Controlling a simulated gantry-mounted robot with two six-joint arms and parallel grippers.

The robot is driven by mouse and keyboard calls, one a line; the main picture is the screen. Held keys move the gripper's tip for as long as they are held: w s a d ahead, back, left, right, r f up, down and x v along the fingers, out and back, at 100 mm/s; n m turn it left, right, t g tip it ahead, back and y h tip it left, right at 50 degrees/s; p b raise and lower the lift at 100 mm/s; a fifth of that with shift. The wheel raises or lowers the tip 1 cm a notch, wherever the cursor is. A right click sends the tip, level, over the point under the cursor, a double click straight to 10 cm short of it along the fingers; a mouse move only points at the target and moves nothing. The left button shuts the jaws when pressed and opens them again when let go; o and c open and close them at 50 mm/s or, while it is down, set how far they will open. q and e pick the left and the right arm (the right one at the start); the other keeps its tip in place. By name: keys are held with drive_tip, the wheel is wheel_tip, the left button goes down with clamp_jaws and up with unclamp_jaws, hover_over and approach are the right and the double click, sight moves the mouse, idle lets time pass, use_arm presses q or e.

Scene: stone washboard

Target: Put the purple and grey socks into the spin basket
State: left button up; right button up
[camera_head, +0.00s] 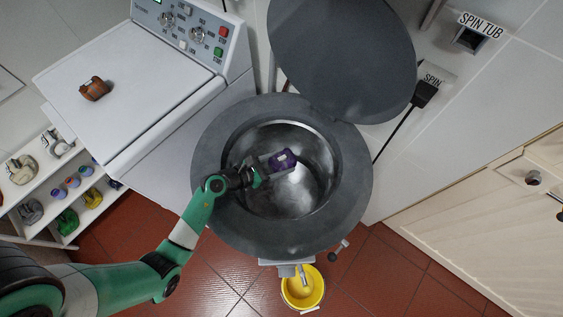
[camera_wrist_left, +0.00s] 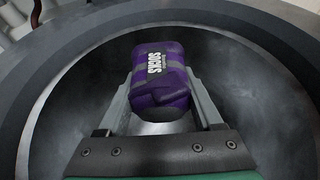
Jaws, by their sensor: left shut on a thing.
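The purple and grey socks (camera_head: 283,159) are a rolled bundle with a label reading "SOCKS". My left gripper (camera_head: 272,166) is shut on them and holds them over the open mouth of the spin basket (camera_head: 310,200). In the left wrist view the socks (camera_wrist_left: 158,85) sit between the two fingers of the left gripper (camera_wrist_left: 160,105), with the basket's grey inner wall (camera_wrist_left: 255,95) around them. I cannot tell how far below them the basket's floor is. My right gripper is not in view.
The round dark lid (camera_head: 345,50) stands open behind the basket. A white washing machine (camera_head: 130,90) with a brown object (camera_head: 95,89) on top stands to the left. A yellow bucket (camera_head: 303,290) is on the tiled floor in front. A shelf (camera_head: 90,215) holds several small items.

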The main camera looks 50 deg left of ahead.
use_arm(q)
drive_tip(key=o, duration=1.6)
drive_tip(key=p+v, duration=0.3)
drive_tip(key=v, duration=0.8)
drive_tip(key=shift+s+r, duration=0.2)
drive_tip(key=shift+s, duration=0.1)
